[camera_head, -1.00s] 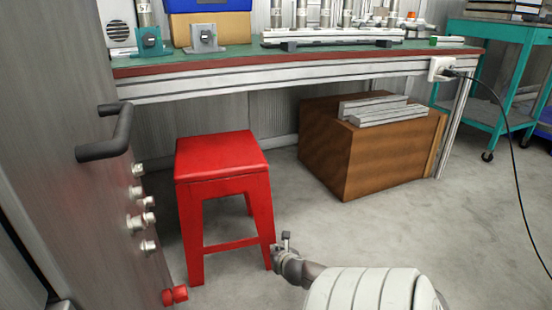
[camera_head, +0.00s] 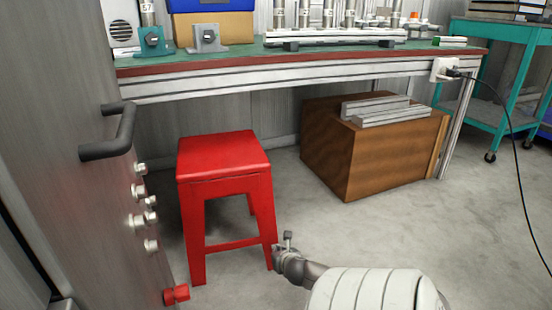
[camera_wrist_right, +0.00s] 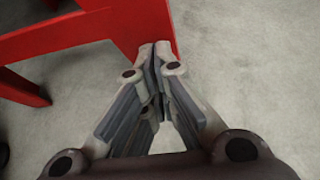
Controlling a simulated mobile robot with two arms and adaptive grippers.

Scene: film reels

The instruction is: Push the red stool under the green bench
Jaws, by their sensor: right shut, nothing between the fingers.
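The red stool (camera_head: 223,158) stands upright on the floor in front of the green bench (camera_head: 270,55), its back edge close to the bench's front edge in the head view. My right gripper (camera_head: 277,258) is at the stool's front right leg, low down. In the right wrist view the shut, empty fingertips (camera_wrist_right: 155,47) are right against or just in front of a red leg (camera_wrist_right: 143,22); whether they touch I cannot tell. A red crossbar (camera_wrist_right: 55,42) shows on the left there. My left gripper is not in view.
A wooden crate (camera_head: 352,170) with metal bars on top stands under the bench at the right. A grey cabinet (camera_head: 60,150) with a black handle (camera_head: 115,135) is close on the left. A black cable (camera_head: 515,170) hangs at right. Floor between stool and crate is clear.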

